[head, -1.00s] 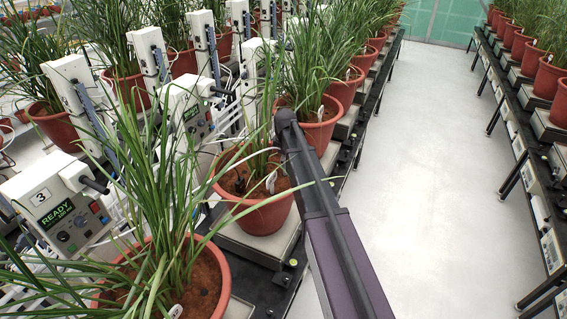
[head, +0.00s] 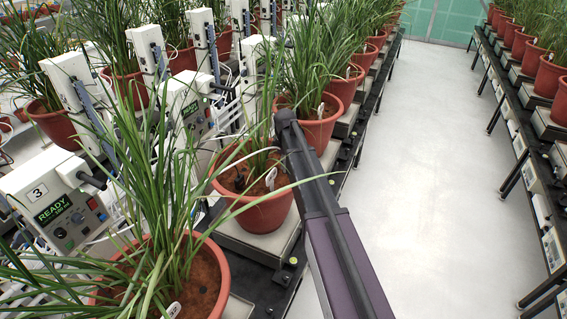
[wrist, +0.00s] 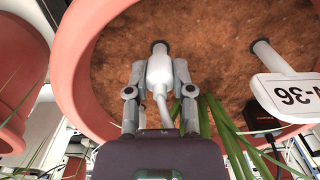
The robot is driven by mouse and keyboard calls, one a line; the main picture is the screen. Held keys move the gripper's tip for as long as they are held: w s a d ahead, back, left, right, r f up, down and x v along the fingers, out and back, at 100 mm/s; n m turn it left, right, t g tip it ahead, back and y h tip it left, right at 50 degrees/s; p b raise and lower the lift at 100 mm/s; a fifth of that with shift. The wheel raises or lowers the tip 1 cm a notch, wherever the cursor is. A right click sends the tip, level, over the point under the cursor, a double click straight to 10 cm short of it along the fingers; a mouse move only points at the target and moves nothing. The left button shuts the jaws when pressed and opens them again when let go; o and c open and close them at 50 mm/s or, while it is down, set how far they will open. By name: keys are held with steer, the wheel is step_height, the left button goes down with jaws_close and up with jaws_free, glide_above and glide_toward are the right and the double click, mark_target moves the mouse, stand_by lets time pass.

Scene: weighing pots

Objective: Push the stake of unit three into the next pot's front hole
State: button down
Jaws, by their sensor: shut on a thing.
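In the wrist view my gripper (wrist: 158,80) is shut on the white body of the stake (wrist: 159,68), with its two fingers on either side. A pale cable runs back from the stake toward my wrist. The stake's far end meets a dark round spot, apparently the front hole (wrist: 158,44), in the brown soil; how deep it sits cannot be told. The pot (head: 259,212) is terracotta with a grassy plant. Unit three (head: 55,205), a white box marked 3, shows READY on a green screen at the left. In the head view the gripper is hidden behind my arm and leaves.
A white tag (wrist: 290,95) on a stem stands in the soil right of the stake. Green leaves (wrist: 215,125) hang close to the gripper's right side. A nearer pot (head: 205,285) stands at the front. The pale aisle floor (head: 430,190) on the right is clear.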

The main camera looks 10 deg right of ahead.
steer(key=shift+f+b, duration=0.35)
steer(key=shift+f, duration=0.1)
stand_by(0.3)
steer(key=shift+c, duration=2)
jaws_free()
steer(key=shift+r, duration=0.15)
step_height(320, 180, up, 13)
steer(key=p, duration=1.3)
steer(key=shift+s, duration=0.1)
steer(key=s+f+m+b, duration=0.1)
steer(key=s+m, duration=0.4)
steer(key=s, duration=0.9)
steer(key=s+f+m+b, duration=0.2)
steer(key=s+m, duration=0.3)
steer(key=s, duration=1)
steer(key=shift+a+f+m, duration=0.25)
steer(key=shift+m, duration=0.15)
